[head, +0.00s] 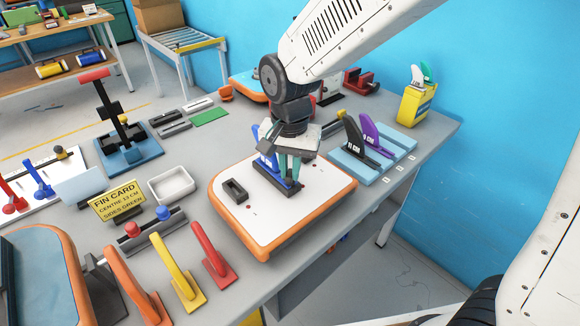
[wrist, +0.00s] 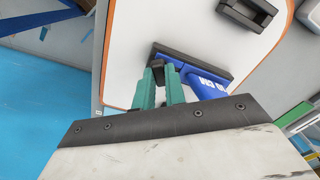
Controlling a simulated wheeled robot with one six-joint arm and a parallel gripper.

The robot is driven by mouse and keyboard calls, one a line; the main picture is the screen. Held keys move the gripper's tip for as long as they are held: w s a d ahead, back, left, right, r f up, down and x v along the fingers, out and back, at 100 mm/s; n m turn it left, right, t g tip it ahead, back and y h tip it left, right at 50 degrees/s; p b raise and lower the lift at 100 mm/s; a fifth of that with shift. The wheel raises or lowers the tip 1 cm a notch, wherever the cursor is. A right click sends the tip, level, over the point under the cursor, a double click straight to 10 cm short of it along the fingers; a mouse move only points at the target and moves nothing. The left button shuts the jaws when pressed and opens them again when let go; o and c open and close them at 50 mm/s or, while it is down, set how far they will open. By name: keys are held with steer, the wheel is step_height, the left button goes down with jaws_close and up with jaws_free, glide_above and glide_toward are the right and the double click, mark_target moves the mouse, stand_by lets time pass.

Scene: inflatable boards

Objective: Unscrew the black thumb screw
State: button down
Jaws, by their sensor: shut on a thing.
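My gripper (head: 289,181) points down over the white board with an orange edge (head: 262,232). In the wrist view, its green fingers (wrist: 162,84) are shut on a small dark piece, the black thumb screw (wrist: 169,75), mostly hidden between them. The screw sits at one end of a long black fin box (wrist: 213,71) on the board. A blue fin (wrist: 208,88) stands in that box beside the fingers. In the head view the blue fin (head: 264,164) is partly hidden by my gripper.
A smaller black box (head: 235,190) is also on the board. Black and purple fins (head: 371,139) stand on a light blue tray at the right. Orange, yellow and red fins (head: 211,254) stand at the front. A yellow fin card (head: 117,201) and white dish (head: 172,184) are at the left.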

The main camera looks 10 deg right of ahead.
steer(key=n, duration=0.3)
stand_by(0.4)
steer(key=shift+n, duration=1.9)
steer(key=shift+n, duration=1.7)
